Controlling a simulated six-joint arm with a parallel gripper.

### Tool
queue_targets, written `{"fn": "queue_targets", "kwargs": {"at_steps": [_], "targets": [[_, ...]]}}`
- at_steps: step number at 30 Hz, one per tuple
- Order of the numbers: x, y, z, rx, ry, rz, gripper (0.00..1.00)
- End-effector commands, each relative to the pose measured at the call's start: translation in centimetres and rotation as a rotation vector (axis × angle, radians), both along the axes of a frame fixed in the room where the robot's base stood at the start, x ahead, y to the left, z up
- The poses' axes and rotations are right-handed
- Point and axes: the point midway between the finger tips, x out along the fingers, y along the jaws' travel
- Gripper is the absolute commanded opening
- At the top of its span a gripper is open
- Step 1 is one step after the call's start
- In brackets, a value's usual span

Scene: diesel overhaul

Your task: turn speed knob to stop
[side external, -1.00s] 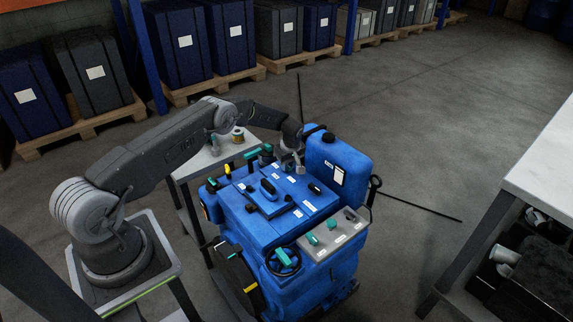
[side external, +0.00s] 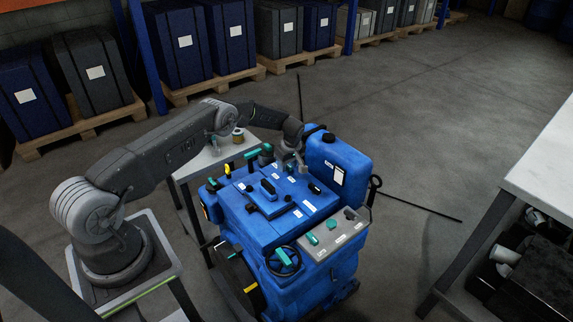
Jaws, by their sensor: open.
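A grey control panel (side external: 335,236) is fixed to the near right side of the blue diesel engine (side external: 285,235). It carries a teal knob (side external: 313,239), a second teal control (side external: 332,225) and a small dark knob (side external: 349,213). The panel labels are too small to read, so I cannot tell which is the speed knob. My gripper (side external: 303,164) is open and small in view. It hangs over the far part of the engine's top, left of the blue tank (side external: 338,160), apart from the panel. Its fingertips are hard to make out, and I see nothing between them.
A small table (side external: 205,168) stands behind, left. A white bench (side external: 548,160) is at right, with open floor between.

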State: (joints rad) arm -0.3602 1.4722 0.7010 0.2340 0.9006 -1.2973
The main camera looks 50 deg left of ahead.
Motion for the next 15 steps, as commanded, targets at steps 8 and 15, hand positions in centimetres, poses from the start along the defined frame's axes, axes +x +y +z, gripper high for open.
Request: {"fn": "queue_targets", "kwargs": {"at_steps": [8,15], "targets": [[0.1,0.0,1.6,0.001,-0.002,0.0,0.45],[0.0,0.0,4.3,0.0,-0.001,0.0,0.45]]}}
